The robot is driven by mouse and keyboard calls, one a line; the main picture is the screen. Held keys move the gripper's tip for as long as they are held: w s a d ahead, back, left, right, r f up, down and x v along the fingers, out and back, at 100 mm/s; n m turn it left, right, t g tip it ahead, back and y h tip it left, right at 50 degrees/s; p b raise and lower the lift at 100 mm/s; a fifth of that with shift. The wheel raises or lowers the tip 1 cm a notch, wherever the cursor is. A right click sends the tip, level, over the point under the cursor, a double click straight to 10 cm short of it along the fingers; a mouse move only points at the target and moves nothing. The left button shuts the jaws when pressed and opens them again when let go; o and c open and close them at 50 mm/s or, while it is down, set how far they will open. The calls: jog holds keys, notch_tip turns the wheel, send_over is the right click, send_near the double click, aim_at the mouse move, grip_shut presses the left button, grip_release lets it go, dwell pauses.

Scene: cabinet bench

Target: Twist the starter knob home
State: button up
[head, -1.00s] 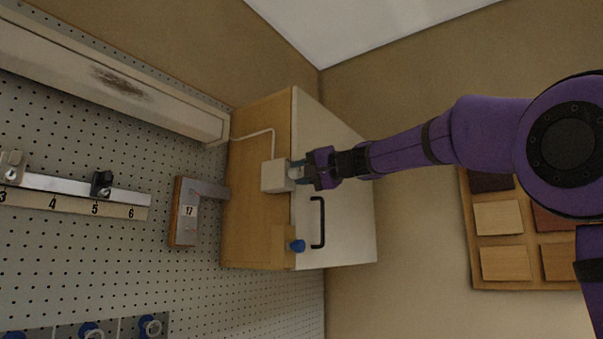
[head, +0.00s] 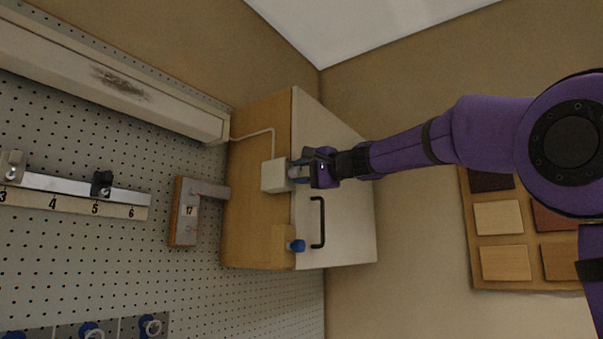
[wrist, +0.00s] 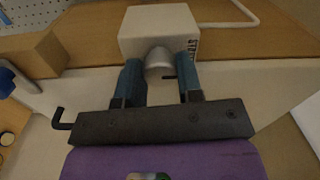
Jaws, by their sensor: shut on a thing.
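The starter is a small white box (head: 275,175) on the side of the wooden cabinet, with a white cable running up from it. In the wrist view the box (wrist: 158,22) has dark lettering on its right side. A rounded grey-white knob (wrist: 158,62) sticks out of the box. My gripper (head: 299,171) is at the box. In the wrist view its two blue fingers (wrist: 160,82) stand on either side of the knob and are shut on it. The fingertips partly hide the knob's sides, and its turn angle cannot be read.
A black handle (head: 318,222) is on the white cabinet door (head: 350,225). A blue knob (head: 297,246) sits on a wooden block below the box. Wood samples (head: 500,218) hang at right.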

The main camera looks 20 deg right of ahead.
jog(key=o, duration=0.9)
jog(key=shift+d, duration=0.1)
jog(key=v, duration=1)
jog(key=shift+s+d+f, duration=0.1)
jog(key=shift+s+d, duration=0.1)
jog(key=shift+s, duration=0.15)
